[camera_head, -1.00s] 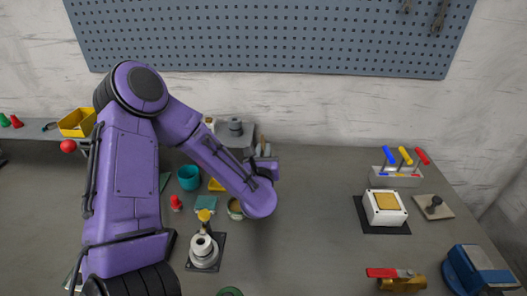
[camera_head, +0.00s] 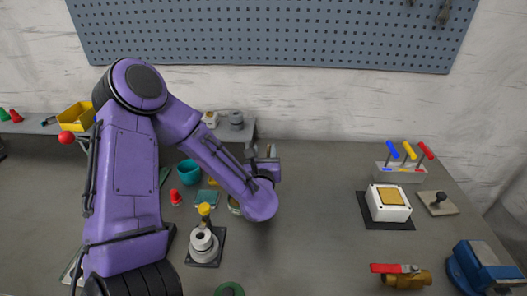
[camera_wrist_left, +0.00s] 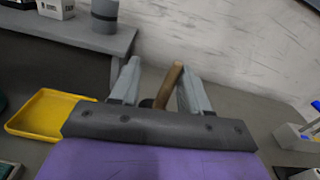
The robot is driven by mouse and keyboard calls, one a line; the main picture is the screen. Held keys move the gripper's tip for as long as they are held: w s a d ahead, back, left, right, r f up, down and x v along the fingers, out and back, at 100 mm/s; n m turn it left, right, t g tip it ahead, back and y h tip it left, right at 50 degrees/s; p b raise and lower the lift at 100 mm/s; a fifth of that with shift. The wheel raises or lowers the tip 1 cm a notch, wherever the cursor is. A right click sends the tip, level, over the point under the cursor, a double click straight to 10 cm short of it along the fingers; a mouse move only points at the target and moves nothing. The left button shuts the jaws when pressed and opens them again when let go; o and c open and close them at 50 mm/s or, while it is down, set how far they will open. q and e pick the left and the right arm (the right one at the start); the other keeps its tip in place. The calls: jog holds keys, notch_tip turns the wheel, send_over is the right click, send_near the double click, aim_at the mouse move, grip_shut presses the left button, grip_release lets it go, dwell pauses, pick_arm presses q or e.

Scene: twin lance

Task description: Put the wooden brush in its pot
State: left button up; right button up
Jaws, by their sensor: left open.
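The wooden brush shows in the left wrist view as a tan handle (camera_wrist_left: 171,82), leaning slightly, between the two grey fingers of my left gripper (camera_wrist_left: 157,78). The fingers are open, with a gap on the left of the handle; the handle is close to the right finger. A dark part shows at the handle's lower end, mostly hidden by the gripper body. In the head view my left gripper (camera_head: 263,152) points toward the back wall. A teal pot (camera_head: 189,172) stands left of my forearm, and a tin-like pot (camera_head: 233,207) is partly hidden under my wrist. I cannot tell which is the brush's pot. My right gripper is not in view.
A raised grey shelf (camera_head: 247,131) stands behind the gripper. A yellow tray (camera_wrist_left: 42,115) lies to its left in the wrist view. A white-and-grey fixture (camera_head: 203,244) with a yellow top stands in front. The table's middle right is clear up to a white box (camera_head: 388,213).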

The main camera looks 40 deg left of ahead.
pick_arm(q)
jog(key=p+v, duration=0.5)
jog(key=v, duration=0.4)
jog(key=shift+s, duration=0.15)
jog(key=shift+d, duration=0.1)
